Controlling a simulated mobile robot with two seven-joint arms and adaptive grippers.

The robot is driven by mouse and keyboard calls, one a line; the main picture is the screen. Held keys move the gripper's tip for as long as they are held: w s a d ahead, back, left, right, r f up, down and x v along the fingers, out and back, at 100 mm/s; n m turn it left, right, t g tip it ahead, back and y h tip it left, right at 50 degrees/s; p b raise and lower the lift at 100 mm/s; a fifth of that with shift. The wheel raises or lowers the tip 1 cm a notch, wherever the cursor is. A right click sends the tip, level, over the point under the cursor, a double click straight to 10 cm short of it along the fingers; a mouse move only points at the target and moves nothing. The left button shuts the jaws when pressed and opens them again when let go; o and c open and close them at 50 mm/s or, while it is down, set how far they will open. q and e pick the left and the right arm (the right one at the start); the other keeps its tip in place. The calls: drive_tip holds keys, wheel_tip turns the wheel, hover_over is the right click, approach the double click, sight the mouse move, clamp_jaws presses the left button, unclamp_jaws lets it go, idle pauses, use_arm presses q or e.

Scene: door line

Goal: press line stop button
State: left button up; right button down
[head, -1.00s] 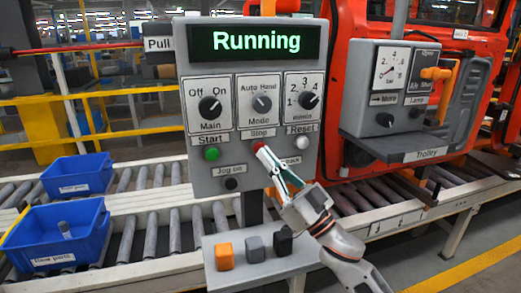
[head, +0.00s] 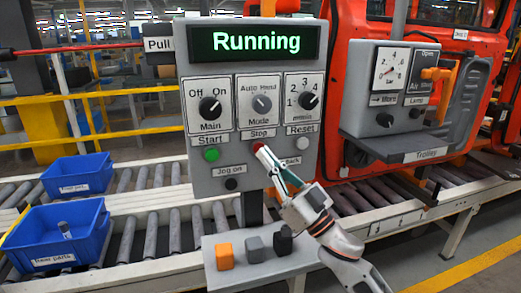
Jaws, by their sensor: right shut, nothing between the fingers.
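The grey control panel (head: 205,170) stands in the middle of the head view, and its display (head: 256,42) reads "Running". The red stop button (head: 258,145) sits under the "Stop" label, between the green start button (head: 211,154) and the white reset button (head: 302,143). My right gripper (head: 262,151) is shut and empty. Its tips are at the lower edge of the stop button and partly cover it. I cannot tell whether they touch it. My left gripper is not in view.
The black jog button (head: 231,184) is at lower left on the panel. A shelf (head: 262,270) with orange, grey and black blocks lies below. A trolley box (head: 390,90) is at right before an orange door.

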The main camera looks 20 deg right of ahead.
drive_tip(key=shift+w, duration=0.9)
idle(1.0)
drive_tip(key=shift+s, duration=0.2)
drive_tip(key=shift+s+p, duration=0.6)
drive_tip(key=shift+s, duration=0.25)
drive_tip(key=s+p, duration=0.1)
drive_tip(key=s, duration=0.4)
drive_tip(key=shift+d+p, duration=0.1)
drive_tip(key=shift+p, duration=0.3)
idle(0.3)
